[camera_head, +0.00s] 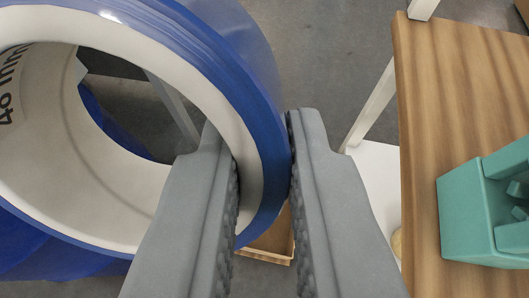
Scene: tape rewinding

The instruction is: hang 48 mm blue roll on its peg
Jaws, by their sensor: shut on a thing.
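The blue roll (267,130) fills the left of the view, close to the camera. It has a glossy blue outer layer and a white core with partly visible "48 mm" lettering. My gripper (264,185) is shut on the roll's wall, with one grey finger inside the core and the other against the outer blue face. The roll is held up off any surface, its core opening facing the camera at a slant. More blue material shows through and below the core at the left; I cannot tell whether it is another roll. No peg is visible.
A wooden tabletop (440,120) stands at the right, with a teal object (470,215) on it. White frame posts (372,103) and a white surface (378,185) lie beside it. A small wooden tray (272,243) shows below the fingers. Grey floor (320,50) is open behind.

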